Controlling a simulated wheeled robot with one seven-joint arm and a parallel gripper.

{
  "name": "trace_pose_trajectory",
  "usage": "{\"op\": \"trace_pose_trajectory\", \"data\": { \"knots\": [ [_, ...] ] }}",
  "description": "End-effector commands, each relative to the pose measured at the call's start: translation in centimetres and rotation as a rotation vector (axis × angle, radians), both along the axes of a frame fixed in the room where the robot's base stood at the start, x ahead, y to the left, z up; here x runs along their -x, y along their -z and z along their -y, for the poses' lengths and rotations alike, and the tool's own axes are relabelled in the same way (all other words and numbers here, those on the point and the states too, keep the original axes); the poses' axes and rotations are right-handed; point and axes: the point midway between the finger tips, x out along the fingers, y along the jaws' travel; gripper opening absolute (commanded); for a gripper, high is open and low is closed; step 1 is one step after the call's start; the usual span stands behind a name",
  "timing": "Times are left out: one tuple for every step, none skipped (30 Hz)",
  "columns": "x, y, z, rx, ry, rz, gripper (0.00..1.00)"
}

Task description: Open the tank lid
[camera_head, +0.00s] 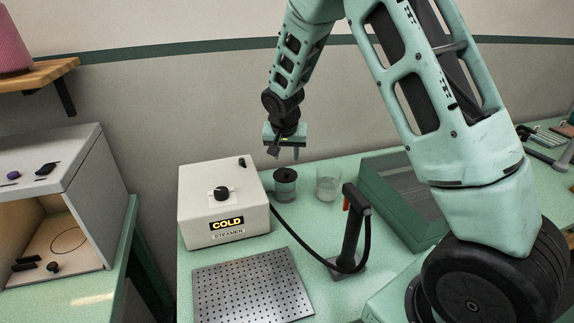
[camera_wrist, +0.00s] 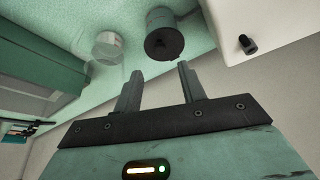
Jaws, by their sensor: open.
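My gripper (camera_head: 285,152) is open and empty, pointing down above the green bench; its two fingers also show in the wrist view (camera_wrist: 160,69). A white steamer box (camera_head: 205,182) marked COLD stands on the bench to its left. The box top carries a black dial (camera_head: 221,193) and a small black knob (camera_head: 242,162) near its back right corner. The knob also shows in the wrist view (camera_wrist: 246,44). The frames do not show clearly which part is the tank lid.
A clear beaker (camera_head: 328,185) stands right of the jar. A black upright handset (camera_head: 350,230) with a hose stands in front. A perforated metal plate (camera_head: 252,287) lies at the front. A green case (camera_head: 395,195) sits at the right.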

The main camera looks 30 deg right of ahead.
Motion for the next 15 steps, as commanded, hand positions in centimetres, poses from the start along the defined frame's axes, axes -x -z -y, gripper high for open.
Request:
{"op": "trace_pose_trajectory", "data": {
  "knots": [
    [-0.3,0.8,0.3,0.001,0.000,-0.004,0.41],
    [-0.4,1.3,0.4,0.001,0.000,-0.004,0.41],
    [-0.6,2.0,0.6,0.001,0.000,-0.004,0.41],
    [-0.8,2.5,0.7,0.000,0.001,-0.003,0.41],
    [-1.0,3.0,0.8,0.001,0.000,-0.004,0.41],
    [-1.2,3.6,1.0,0.001,0.000,-0.004,0.41],
    [-1.3,4.0,1.1,0.000,0.000,-0.003,0.41],
    [-1.4,4.5,1.2,0.000,0.000,-0.004,0.41],
    [-1.6,5.0,1.3,-0.001,0.000,-0.002,0.41],
    [-1.8,5.4,1.4,-0.001,0.000,-0.002,0.41],
    [-1.9,5.7,1.5,0.000,-0.001,-0.002,0.41],
    [-2.0,6.1,1.6,0.001,-0.001,-0.002,0.41],
    [-2.1,6.3,1.7,0.001,-0.001,-0.002,0.41],
    [-2.2,6.5,1.7,0.000,-0.001,0.000,0.41],
    [-2.3,6.8,1.8,0.000,-0.001,0.000,0.41]
  ]
}}
